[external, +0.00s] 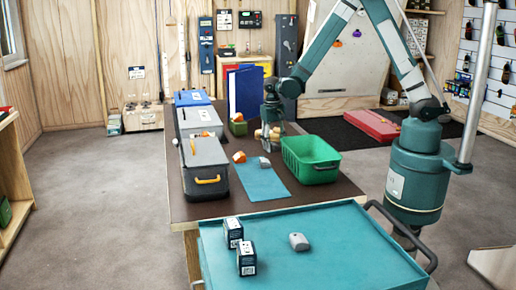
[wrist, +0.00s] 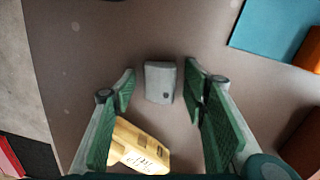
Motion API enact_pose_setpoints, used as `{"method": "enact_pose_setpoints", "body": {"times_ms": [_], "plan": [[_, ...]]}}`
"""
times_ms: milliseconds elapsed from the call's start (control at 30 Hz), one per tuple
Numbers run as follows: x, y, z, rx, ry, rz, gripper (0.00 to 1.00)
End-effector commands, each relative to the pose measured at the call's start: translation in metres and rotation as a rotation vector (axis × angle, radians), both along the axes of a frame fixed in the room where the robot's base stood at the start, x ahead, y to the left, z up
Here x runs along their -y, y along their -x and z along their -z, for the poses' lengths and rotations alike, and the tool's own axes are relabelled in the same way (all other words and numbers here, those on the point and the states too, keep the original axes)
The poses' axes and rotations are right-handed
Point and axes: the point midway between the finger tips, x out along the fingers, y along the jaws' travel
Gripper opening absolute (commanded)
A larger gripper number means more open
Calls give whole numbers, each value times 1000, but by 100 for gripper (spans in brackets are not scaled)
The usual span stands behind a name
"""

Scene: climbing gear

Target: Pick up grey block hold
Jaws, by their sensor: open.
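In the wrist view a small grey block hold (wrist: 159,82) with a dark hole near one corner lies on the brown table. It sits between the tips of my gripper (wrist: 160,90), with space on both sides. The gripper's green-padded fingers are open and hold nothing. A tan block with dark writing (wrist: 138,147) lies nearer the palm, between the fingers. In the external view my gripper (external: 269,127) is low over the far part of the table, beside tan pieces.
The blue mat (external: 262,186) lies on the table, with an orange piece (external: 239,157) near it. A green crate (external: 311,172) stands to the right, grey and blue bins (external: 203,160) to the left. Another grey piece (external: 299,242) is on the teal cart.

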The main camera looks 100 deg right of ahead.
Motion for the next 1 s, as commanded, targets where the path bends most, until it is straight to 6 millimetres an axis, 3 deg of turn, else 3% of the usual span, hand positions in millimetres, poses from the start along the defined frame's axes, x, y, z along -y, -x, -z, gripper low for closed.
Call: {"method": "enact_pose_setpoints", "body": {"times_ms": [400, 667, 1000], "plan": [[0, 0, 0, 0, 0, 0, 44], [0, 0, 0, 0, 0, 0, 14], [0, 0, -1, 0, 0, 0, 14]]}}
